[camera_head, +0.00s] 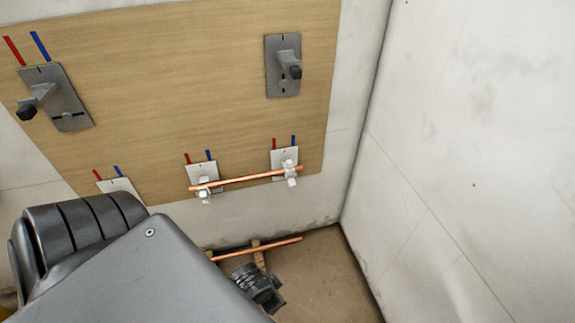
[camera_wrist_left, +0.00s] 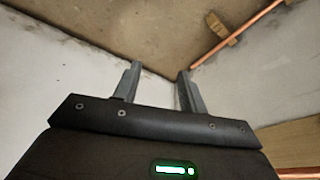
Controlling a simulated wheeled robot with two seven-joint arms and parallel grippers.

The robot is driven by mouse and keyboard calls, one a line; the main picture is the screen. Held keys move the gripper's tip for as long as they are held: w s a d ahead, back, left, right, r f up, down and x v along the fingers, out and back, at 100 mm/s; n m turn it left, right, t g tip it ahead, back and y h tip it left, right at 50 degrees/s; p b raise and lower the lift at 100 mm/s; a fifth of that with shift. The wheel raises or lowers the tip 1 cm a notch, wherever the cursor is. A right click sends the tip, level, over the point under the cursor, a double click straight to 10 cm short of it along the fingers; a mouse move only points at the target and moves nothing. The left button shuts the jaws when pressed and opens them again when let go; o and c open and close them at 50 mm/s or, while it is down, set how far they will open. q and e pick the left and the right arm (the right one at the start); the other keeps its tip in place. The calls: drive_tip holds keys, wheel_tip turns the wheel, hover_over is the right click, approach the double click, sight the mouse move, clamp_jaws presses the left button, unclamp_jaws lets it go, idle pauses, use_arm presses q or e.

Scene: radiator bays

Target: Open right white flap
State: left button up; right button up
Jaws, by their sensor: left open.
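In the head view, the right white clamp (camera_head: 291,178) sits on a small pale plate (camera_head: 279,158) low on the right of the wooden board. A copper pipe (camera_head: 245,180) runs from it to a second white clamp (camera_head: 203,194) on the left. The clamps are small here, and I cannot tell whether the right flap is open or shut. In the left wrist view my left gripper (camera_wrist_left: 159,70) is open and empty, its two fingers apart in front of the wall corner. No white flap shows between them. My right gripper is not in view.
The wooden board (camera_head: 180,80) carries larger grey brackets (camera_head: 284,66) higher up. Another copper pipe (camera_head: 282,243) lies on wooden blocks on the floor, and shows in the left wrist view (camera_wrist_left: 235,35). A bare white wall (camera_head: 480,130) stands at right. My left arm hides the lower left.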

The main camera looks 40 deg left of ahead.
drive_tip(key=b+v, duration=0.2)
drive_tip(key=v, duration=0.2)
use_arm(q)
drive_tip(key=w+d+r+m+t+h, duration=0.2)
drive_tip(key=w+r+m, duration=0.2)
drive_tip(key=w+m, duration=0.5)
drive_tip(key=w+d+r+m+t+h, duration=0.1)
drive_tip(key=w+r+m, duration=0.3)
drive_tip(key=w+m, duration=0.5)
drive_tip(key=w+d+r+m+t+h, duration=0.2)
drive_tip(key=w+r+m, duration=0.2)
drive_tip(key=w+m, duration=0.45)
drive_tip(key=m+g+y, duration=0.3)
drive_tip(key=m+g, duration=0.2)
drive_tip(key=m, duration=0.9)
approach(289, 162)
drive_tip(key=b+x, duration=0.1)
drive_tip(key=x, duration=0.7)
drive_tip(key=shift+w+f, duration=0.15)
drive_tip(key=shift+f, duration=0.25)
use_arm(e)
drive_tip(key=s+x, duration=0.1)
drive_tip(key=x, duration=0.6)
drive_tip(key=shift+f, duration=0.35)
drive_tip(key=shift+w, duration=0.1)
